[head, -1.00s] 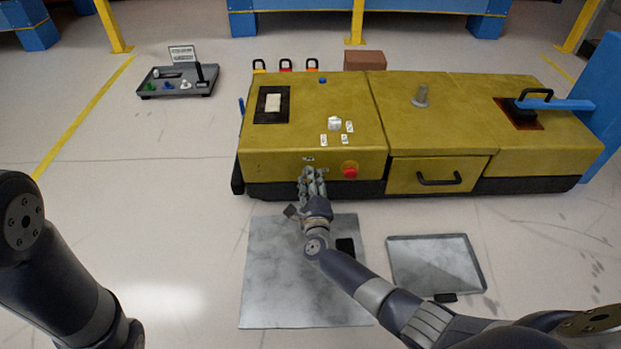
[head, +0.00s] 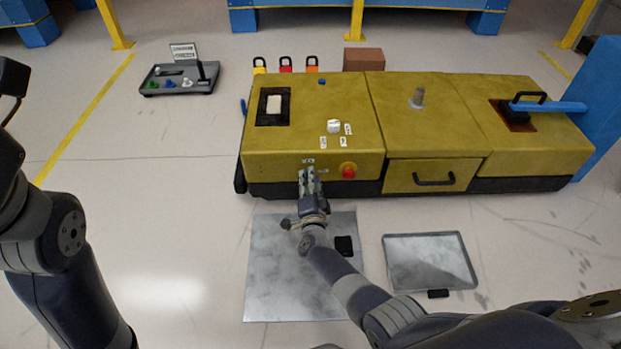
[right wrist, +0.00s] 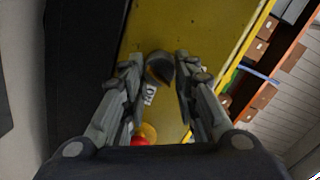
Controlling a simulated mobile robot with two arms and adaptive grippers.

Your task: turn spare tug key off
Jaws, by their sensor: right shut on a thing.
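The yellow tug (head: 440,140) stands across the head view with its panel side facing me. My right gripper (head: 309,178) is at the lower left of that side, left of the red stop button (head: 348,172). In the right wrist view its two fingers (right wrist: 160,72) are closed around a dark, rounded key (right wrist: 160,66) against the yellow panel. A small white label (right wrist: 149,94) shows beside the key. The key is hidden behind the fingers in the head view, and I cannot read its angle. My left arm rises at the left edge; its gripper is out of the picture.
A grey floor mat (head: 270,280) and a shallow metal tray (head: 430,240) lie in front of the tug. Coloured padlocks (head: 286,65) and a brown box (head: 363,59) stand behind it. A dark tray of small parts (head: 180,80) is at the back left.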

